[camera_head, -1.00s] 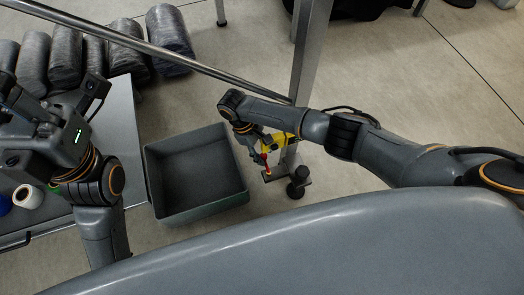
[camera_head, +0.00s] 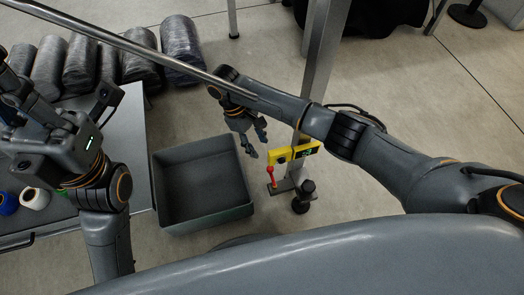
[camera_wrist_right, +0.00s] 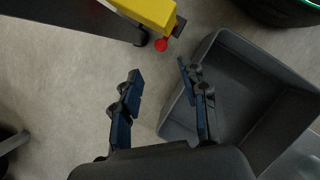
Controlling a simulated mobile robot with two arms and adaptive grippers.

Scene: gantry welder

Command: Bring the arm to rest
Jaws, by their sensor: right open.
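My right arm reaches in from the right in the head view. Its gripper (camera_head: 254,146) hangs beside the right wall of the grey bin, left of the yellow device. In the right wrist view the two fingers of this gripper (camera_wrist_right: 162,105) stand apart with nothing between them but floor. My left arm comes in at the left edge of the head view, over the grey table; its gripper's fingertips are cut off or hidden, so its jaws cannot be read.
A yellow device (camera_head: 293,154) with a red tip is on the metal post (camera_head: 324,60), close to my right forearm; it also shows in the wrist view (camera_wrist_right: 150,12). An empty grey bin (camera_head: 205,222) stands on the floor. A metal rail (camera_head: 130,45) crosses above. Wrapped rolls (camera_head: 181,44) lie behind.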

